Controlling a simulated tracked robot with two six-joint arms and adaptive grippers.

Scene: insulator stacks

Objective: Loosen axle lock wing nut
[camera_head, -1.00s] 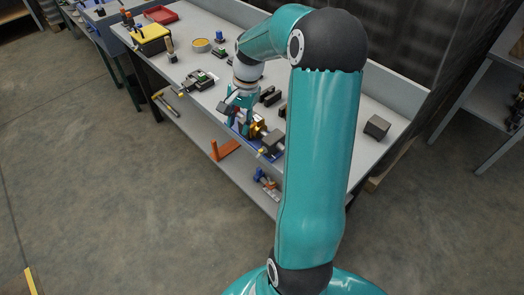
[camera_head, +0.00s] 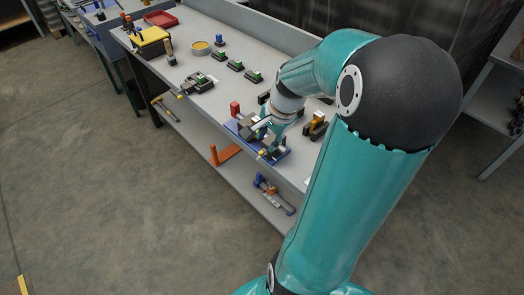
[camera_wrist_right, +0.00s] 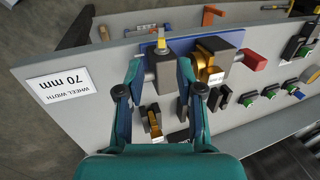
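The axle fixture sits on a blue base plate (camera_wrist_right: 182,44) at the bench edge, also seen in the head view (camera_head: 282,157). It has a grey block (camera_wrist_right: 161,72), a gold wheel part (camera_wrist_right: 203,62) and a red handle (camera_wrist_right: 254,60), which shows in the head view (camera_head: 235,107). A small yellow piece (camera_wrist_right: 161,42), apparently the wing nut, stands at the grey block's outer end; it also shows in the head view (camera_head: 264,152). My right gripper (camera_wrist_right: 160,64) is open, its fingertips on either side of the grey block. Contact is unclear. My left gripper is out of view.
A label reading "wheel width 70 mm" (camera_wrist_right: 60,88) lies on the bench. Another gold-and-black part (camera_head: 316,124) stands behind the fixture. Several green-topped black blocks (camera_head: 235,65), a yellow bin (camera_head: 150,42) and a red tray (camera_head: 160,18) are farther along the bench.

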